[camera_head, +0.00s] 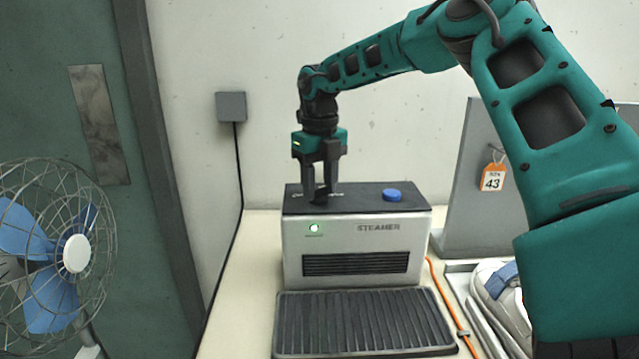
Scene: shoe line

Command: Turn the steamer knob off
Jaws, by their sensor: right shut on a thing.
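The steamer (355,250) is a silver box with a dark top, standing on the bench behind a black ribbed plate. A small green light (315,228) glows on its front at the upper left. My right gripper (321,194) points straight down at the left part of the steamer's top. Its fingers are shut on the steamer knob, which they mostly hide, so I cannot tell how the knob is turned. A blue button (391,195) sits on the right of the same top, apart from the gripper. My left gripper is not in view.
The black ribbed plate (362,322) lies in front. A white shoe with a blue strap (500,290) is in a tray at the right, by an orange cable (452,310). A grey panel bears a tag 43 (492,178). A caged fan (50,250) stands at the left.

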